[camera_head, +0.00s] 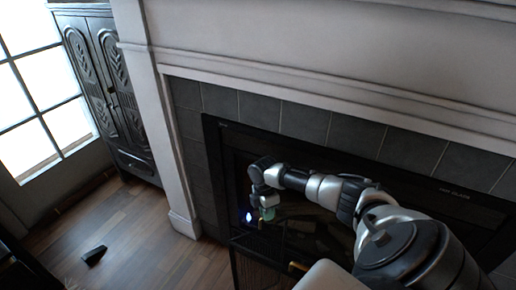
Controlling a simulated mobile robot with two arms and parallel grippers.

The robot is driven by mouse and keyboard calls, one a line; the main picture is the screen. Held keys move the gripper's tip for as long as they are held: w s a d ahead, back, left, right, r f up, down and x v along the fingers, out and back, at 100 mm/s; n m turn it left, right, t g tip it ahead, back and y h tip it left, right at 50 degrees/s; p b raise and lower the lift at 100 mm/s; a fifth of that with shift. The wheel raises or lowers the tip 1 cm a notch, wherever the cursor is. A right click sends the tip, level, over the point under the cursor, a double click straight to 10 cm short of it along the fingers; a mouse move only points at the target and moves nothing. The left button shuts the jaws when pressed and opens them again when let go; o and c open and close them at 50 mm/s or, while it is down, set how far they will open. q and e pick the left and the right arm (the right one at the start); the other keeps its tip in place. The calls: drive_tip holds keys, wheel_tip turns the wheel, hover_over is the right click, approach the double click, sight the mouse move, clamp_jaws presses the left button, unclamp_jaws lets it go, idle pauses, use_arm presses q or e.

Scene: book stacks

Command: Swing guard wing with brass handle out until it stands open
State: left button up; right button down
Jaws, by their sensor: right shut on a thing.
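A dark mesh guard wing (257,262) stands in front of the fireplace, low in the middle of the view. A small brass-coloured piece (298,266) shows to the right of it; I cannot tell whether it is the handle. My right arm reaches in from the right, and my right gripper (268,213) points down at the upper edge of the guard. It is shut on a part of the guard there, but the fingers are small and the exact grip is unclear. The lower part of the guard runs out of the picture. My left gripper is not in view.
The black fireplace (232,150) with grey tiles and a white mantel (330,85) lies behind the guard. A dark carved cabinet (108,90) and a bright window (35,90) are at the left. The wooden floor (165,235) is mostly clear, with a small black object (95,255).

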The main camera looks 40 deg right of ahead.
drive_tip(key=shift+w+d+n+b, duration=0.15)
drive_tip(key=shift+w+n+b, duration=0.45)
drive_tip(key=shift+w+n, duration=0.4)
drive_tip(key=c, duration=1.2)
unclamp_jaws()
drive_tip(key=shift+r, duration=0.1)
wheel_tip(320, 180, up, 7)
drive_tip(key=w, duration=0.1)
drive_tip(key=shift+w+d+p, duration=0.2)
drive_tip(key=shift+w+p, duration=0.05)
drive_tip(key=shift+p, duration=0.15)
drive_tip(key=shift+r, duration=0.1)
